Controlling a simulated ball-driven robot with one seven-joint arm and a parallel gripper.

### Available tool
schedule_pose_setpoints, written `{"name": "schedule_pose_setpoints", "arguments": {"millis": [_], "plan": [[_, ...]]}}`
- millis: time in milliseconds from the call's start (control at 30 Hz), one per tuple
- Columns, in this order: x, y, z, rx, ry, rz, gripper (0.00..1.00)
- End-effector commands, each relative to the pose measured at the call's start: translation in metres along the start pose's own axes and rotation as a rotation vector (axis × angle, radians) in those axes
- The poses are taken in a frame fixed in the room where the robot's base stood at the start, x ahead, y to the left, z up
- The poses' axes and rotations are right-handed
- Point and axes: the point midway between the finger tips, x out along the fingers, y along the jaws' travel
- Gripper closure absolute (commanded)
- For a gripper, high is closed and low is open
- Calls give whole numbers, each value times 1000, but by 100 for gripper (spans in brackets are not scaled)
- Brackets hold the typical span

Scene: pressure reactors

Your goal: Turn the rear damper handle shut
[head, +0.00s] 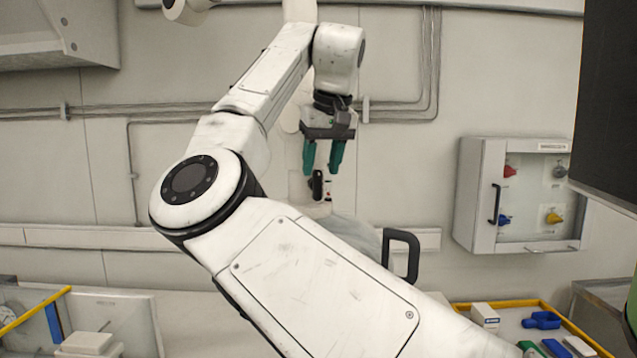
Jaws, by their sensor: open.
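My gripper (321,168) points down in the upper middle of the head view, its two teal fingers apart with nothing between them. A small black handle with a red mark (317,187) sits on a pale plate at the back wall, just below the fingertips in the picture. It looks like the rear damper handle. It stands roughly upright. I cannot tell how far the fingers are from it in depth, and no contact shows. My arm hides part of the area below and to its left.
A wall cabinet (480,195) with red, blue and yellow knobs is at right. A black loop handle (402,255) rises behind my arm. A yellow-edged tray (545,307) with blue items lies lower right. A dark panel (612,100) stands at the right edge.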

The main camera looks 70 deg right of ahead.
Motion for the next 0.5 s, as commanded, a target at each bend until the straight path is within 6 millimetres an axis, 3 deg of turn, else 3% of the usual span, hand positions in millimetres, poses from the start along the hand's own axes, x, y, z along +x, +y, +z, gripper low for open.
{"name": "schedule_pose_setpoints", "arguments": {"millis": [233, 500], "plan": [[-38, -1, 0, -1, 1, -2, 53], [-51, 0, 0, 0, -1, 0, 53]]}}
